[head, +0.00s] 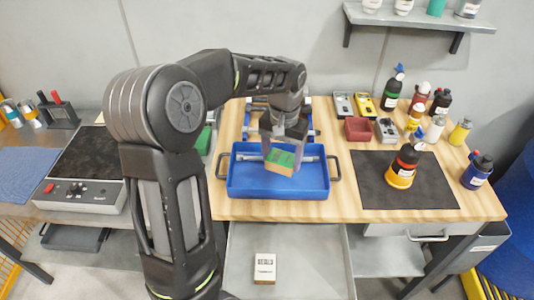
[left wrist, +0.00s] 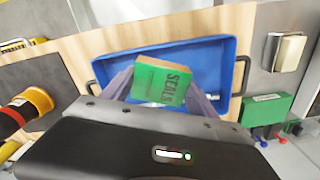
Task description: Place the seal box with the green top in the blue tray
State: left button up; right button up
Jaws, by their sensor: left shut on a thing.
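The seal box (head: 280,161) has a green top and tan sides. In the left wrist view the box (left wrist: 161,84) shows the word SEALS. My left gripper (head: 284,140) comes down from above and is shut on the box. The fingers (left wrist: 160,92) show on either side of it. The blue tray (head: 240,186) lies on the wooden table, and its blue wall also shows in the left wrist view (left wrist: 225,60). The box is over the tray's inside; whether it touches the floor cannot be told. My right gripper is not in view.
A dark mat (head: 435,190) with a black and yellow bottle (head: 402,170) lies right of the tray. Several bottles and a red bin (head: 358,129) stand at the back right. An open drawer (head: 310,255) below holds a white box (head: 265,267).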

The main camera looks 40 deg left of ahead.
pick_arm(q)
jog(key=shift+w+a+n, duration=0.25)
jog(key=shift+a+n, duration=0.4)
jog(key=shift+n, duration=0.35)
jog(key=shift+w+a+r+n, duration=0.1)
jog(key=shift+a+n, duration=0.05)
jog(key=shift+n, duration=0.45)
jog(key=shift+d+r+n, duration=0.1)
jog(key=shift+d+n, duration=0.2)
jog(key=shift+n, duration=0.4)
jog(key=shift+a, duration=0.1)
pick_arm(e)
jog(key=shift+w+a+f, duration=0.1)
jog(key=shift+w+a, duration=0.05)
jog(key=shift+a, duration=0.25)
pick_arm(q)
send_over(278, 186)
jog(key=shift+f+p, duration=0.45)
jog(key=shift+f, duration=2.75)
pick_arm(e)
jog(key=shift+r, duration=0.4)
